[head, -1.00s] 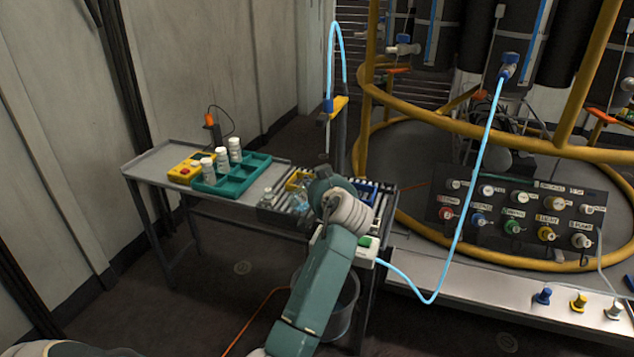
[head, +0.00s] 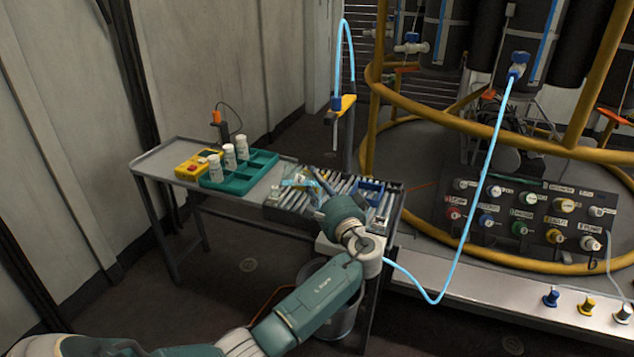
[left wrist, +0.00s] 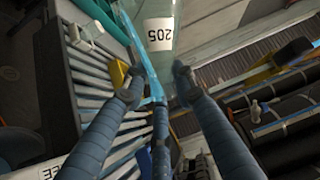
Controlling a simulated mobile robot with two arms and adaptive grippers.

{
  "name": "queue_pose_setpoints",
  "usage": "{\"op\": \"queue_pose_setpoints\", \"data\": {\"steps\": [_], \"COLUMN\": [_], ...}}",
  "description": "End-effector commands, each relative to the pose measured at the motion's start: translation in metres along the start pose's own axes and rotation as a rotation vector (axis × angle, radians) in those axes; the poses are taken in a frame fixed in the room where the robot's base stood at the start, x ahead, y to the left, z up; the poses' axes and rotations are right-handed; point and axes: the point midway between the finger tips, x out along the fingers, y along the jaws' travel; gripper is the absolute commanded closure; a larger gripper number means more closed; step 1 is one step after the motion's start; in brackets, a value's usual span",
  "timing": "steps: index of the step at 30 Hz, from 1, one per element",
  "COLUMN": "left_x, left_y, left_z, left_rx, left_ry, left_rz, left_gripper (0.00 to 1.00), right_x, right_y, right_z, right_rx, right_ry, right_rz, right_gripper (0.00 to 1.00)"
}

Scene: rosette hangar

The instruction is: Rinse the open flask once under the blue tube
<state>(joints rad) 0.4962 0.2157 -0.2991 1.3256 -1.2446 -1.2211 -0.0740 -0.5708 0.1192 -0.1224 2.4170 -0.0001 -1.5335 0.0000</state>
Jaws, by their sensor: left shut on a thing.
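My left gripper (head: 318,184) is over the roller-topped end of the bench. The blue tube (head: 341,45) arches above a yellow clamp (head: 347,103) on a post behind the bench. Its thin end points down, apart from the flask. My right gripper is not in view.
A teal tray (head: 240,178) with several white bottles and a yellow box (head: 194,166) stand on the bench's left. A bucket (head: 335,318) is below. A second light-blue tube (head: 482,180) hangs from a valve at right.

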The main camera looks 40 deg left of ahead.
Motion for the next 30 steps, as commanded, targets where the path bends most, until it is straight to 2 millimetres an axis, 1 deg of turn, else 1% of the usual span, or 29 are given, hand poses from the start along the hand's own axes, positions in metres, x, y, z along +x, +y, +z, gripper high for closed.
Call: {"op": "queue_pose_setpoints", "data": {"steps": [12, 17, 21, 24, 28, 30], "left_x": [0.0, 0.0, 0.0, 0.0, 0.0, 0.0], "left_y": [0.0, 0.0, 0.0, -0.001, -0.001, -0.001], "left_z": [0.0, -0.003, -0.008, -0.009, -0.009, -0.009], "left_rx": [-0.002, 0.042, 0.121, 0.139, 0.137, 0.163], "left_ry": [0.0, 0.005, 0.013, 0.015, 0.015, 0.017], "left_rz": [0.0, -0.018, -0.049, -0.055, -0.055, -0.064], "left_gripper": [1.0, 1.0, 1.0, 1.0, 1.0, 1.0], "right_x": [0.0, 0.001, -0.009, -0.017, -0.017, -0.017], "right_y": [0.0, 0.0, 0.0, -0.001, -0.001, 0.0], "right_z": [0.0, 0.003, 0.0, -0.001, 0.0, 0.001], "right_rx": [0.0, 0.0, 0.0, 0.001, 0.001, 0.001], "right_ry": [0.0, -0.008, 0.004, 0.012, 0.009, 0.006], "right_rz": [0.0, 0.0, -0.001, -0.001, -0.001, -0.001], "right_gripper": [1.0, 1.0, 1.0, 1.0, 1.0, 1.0]}}
